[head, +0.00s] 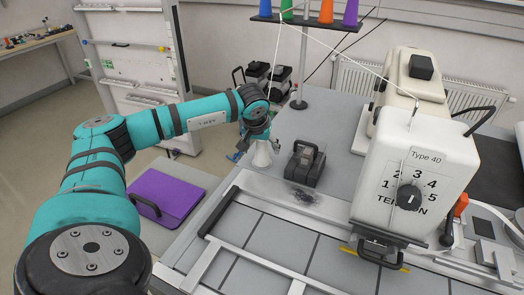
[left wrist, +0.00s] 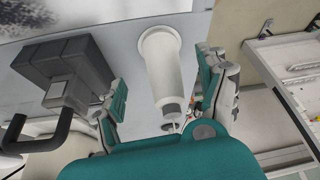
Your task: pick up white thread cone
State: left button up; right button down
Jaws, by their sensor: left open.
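The white thread cone (head: 262,156) stands on the grey table near its left edge in the head view. My left gripper (head: 257,137) is right above it and hides its upper part. In the left wrist view the white cone (left wrist: 163,65) lies between the two open teal fingers of my left gripper (left wrist: 165,90), with gaps on both sides. Its narrow grey tip points toward the palm, and its wide base rests on the table. My right gripper is not in view.
A dark grey block with a handle (head: 303,163) stands just right of the cone; it is close to one finger in the left wrist view (left wrist: 72,75). A white sewing machine (head: 415,175) stands at the right. A purple case (head: 166,196) lies at the left.

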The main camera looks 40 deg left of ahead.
aim_at(262, 152)
pick_arm(q)
jog(key=p+x, duration=0.1)
jog(key=x, duration=0.1)
jog(key=p+x, duration=0.1)
jog(key=x, duration=0.2)
jog(key=shift+a+r, duration=0.1)
jog(key=shift+a, duration=0.15)
jog(key=shift+w+f, duration=0.15)
jog(key=shift+f, duration=0.05)
jog(key=shift+r, duration=0.1)
jog(key=c, duration=1.3)
